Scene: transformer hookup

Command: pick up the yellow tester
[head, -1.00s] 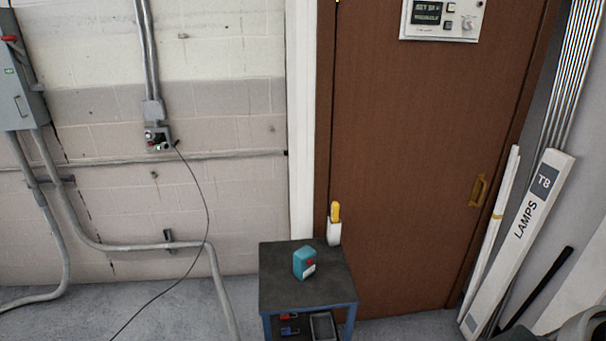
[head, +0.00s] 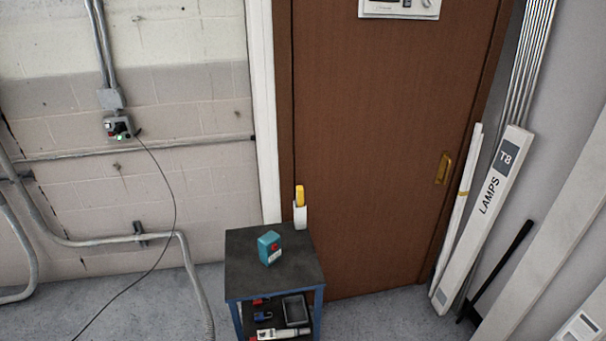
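The yellow tester (head: 299,194) stands upright in a white holder (head: 300,216) at the back right of a small cart (head: 243,270) with a dark top. Only its yellow upper part shows; the rest is hidden in the holder. A teal box (head: 269,248) with a red mark stands on the cart top, in front and to the left of the holder. Neither of my grippers is in view.
The cart's lower shelf holds a grey tray (head: 296,310) and small red and blue items. A brown door (head: 375,150) is behind the cart. Long lamp boxes (head: 487,210) lean at the right. A black cable (head: 174,220) hangs at the left. Floor shows around the cart.

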